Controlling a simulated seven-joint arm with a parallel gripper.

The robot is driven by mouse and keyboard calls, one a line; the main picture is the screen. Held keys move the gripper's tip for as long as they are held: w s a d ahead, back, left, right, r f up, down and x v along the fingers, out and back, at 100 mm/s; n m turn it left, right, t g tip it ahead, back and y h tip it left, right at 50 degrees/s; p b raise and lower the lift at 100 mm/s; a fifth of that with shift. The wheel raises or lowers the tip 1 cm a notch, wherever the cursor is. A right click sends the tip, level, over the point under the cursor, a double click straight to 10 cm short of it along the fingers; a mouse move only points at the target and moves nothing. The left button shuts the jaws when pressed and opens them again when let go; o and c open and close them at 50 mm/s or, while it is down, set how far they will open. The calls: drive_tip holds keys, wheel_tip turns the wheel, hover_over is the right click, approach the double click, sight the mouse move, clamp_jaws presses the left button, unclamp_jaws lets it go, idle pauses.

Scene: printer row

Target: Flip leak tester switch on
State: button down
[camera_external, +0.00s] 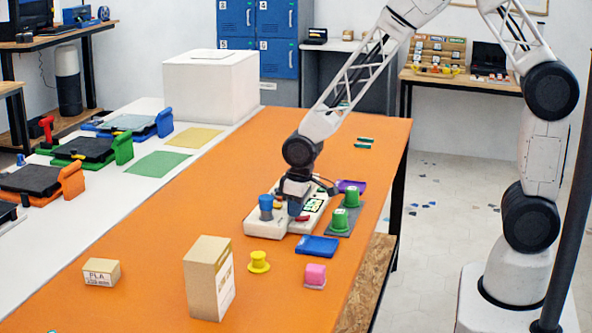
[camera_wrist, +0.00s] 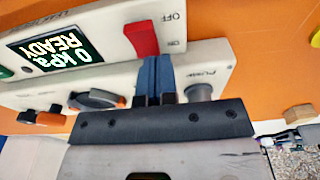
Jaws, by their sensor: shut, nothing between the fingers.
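The leak tester is a pale box (camera_external: 262,226) on the orange table, with a lit display (camera_wrist: 55,50) reading "0 kPa READY" in the wrist view. Its red switch (camera_wrist: 142,37) sits beside the display, with "OFF" printed near its upper end and what looks like "ON" near its lower end in the wrist picture. My gripper (camera_wrist: 157,60) is shut and empty, its blue fingertips at the switch's lower end; whether they touch is unclear. In the external view my gripper (camera_external: 296,207) is low over the tester and hides part of its top.
A yellow spool (camera_external: 259,262), pink block (camera_external: 315,274) and tall carton (camera_external: 207,280) are in front. The far table is mostly clear.

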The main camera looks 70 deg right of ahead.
drive_tip(key=shift+f, duration=0.75)
drive_tip(key=shift+s+r, duration=0.1)
drive_tip(key=shift+s, duration=0.9)
drive_tip(key=r, duration=0.1)
drive_tip(key=w+r, duration=0.1)
drive_tip(key=r, duration=0.1)
drive_tip(key=w+r, duration=0.1)
drive_tip(key=r, duration=0.1)
wheel_tip(320, 180, up, 10)
drive_tip(key=shift+r, duration=0.1)
